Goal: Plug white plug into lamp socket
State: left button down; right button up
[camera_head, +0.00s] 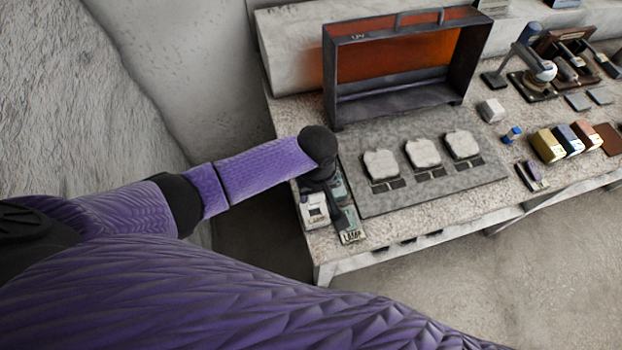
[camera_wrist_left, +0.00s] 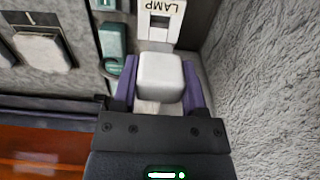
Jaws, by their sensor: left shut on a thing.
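The white plug (camera_wrist_left: 160,77) is a rounded block held between the two purple fingers of my left gripper (camera_wrist_left: 160,92). The lamp socket (camera_wrist_left: 159,18) is a white block lettered LAMP with a grey slot, just ahead of the plug in the left wrist view. I cannot tell whether the plug touches it. In the head view the lamp socket (camera_head: 314,211) stands at the table's near left corner, with my left gripper (camera_head: 319,184) just behind it. There my wrist hides the plug. My right gripper is not in view.
A green block (camera_wrist_left: 112,42) stands close beside the socket. A grey board (camera_head: 405,198) with several white pads lies to the right, before an open orange-lined case (camera_head: 405,65). Plaster rock (camera_wrist_left: 266,75) rises on the other side. Several small items fill the table's right.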

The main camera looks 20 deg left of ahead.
pick_arm(q)
jog(key=shift+r, duration=0.15)
jog(key=shift+d+f, duration=0.1)
jog(key=shift+f, duration=0.2)
notch_tip(320, 180, down, 3)
jog(key=shift+f+b, duration=0.2)
jog(key=shift+b, duration=0.7)
jog(key=shift+f+b, duration=0.35)
jog(key=shift+f, duration=0.15)
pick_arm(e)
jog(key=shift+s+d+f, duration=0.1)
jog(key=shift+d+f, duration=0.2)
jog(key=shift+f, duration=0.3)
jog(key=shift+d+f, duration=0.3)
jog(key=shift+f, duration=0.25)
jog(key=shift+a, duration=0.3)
pick_arm(q)
jog(key=shift+p, duration=0.4)
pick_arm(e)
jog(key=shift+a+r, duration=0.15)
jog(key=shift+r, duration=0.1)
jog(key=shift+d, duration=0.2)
